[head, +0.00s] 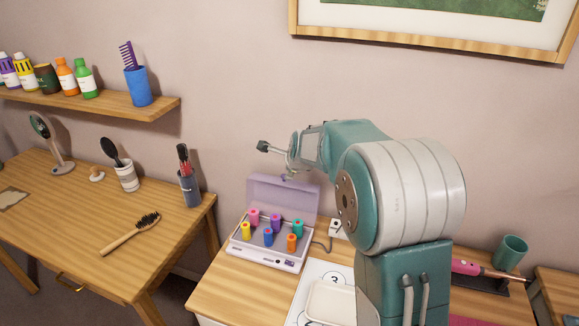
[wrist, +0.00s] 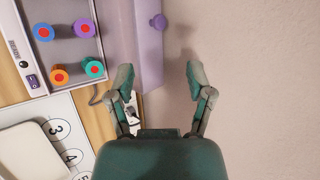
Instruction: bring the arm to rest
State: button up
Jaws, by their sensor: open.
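My gripper (head: 274,160) is at the end of my raised, folded arm, high in front of the wall and above the open roller box (head: 262,258). In the wrist view my gripper (wrist: 160,80) has its two fingers spread wide with nothing between them. The roller box has a raised lilac lid (head: 285,195) and several coloured rollers standing in it. Part of the box and its lid also show at the upper left of the wrist view. My gripper is apart from the box.
A numbered white mat (head: 306,291) and a pale tray (head: 331,303) lie beside the box. A teal cup (head: 511,251) and a pink styling tool (head: 467,267) are on the right. A wooden table (head: 58,206) and a shelf (head: 110,100) are on the left.

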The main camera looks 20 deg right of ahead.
jog(key=s+a+r+n+g, duration=0.1)
jog(key=s+a+r+n, duration=0.15)
jog(key=s+n, duration=0.55)
jog(key=s+a+r+n, duration=0.1)
jog(key=s+r+n, duration=0.2)
jog(key=s, duration=0.8)
jog(key=s+a+r+n+g, duration=0.1)
jog(key=s+r+n, duration=0.2)
jog(key=s+n, duration=0.5)
jog(key=s+f+n+g, duration=0.1)
jog(key=s+f+n, duration=0.2)
jog(key=s, duration=1)
jog(key=shift+a+n, duration=0.15)
jog(key=shift+n, duration=0.45)
jog(key=shift+w, duration=0.1)
jog(key=shift+r, duration=0.25)
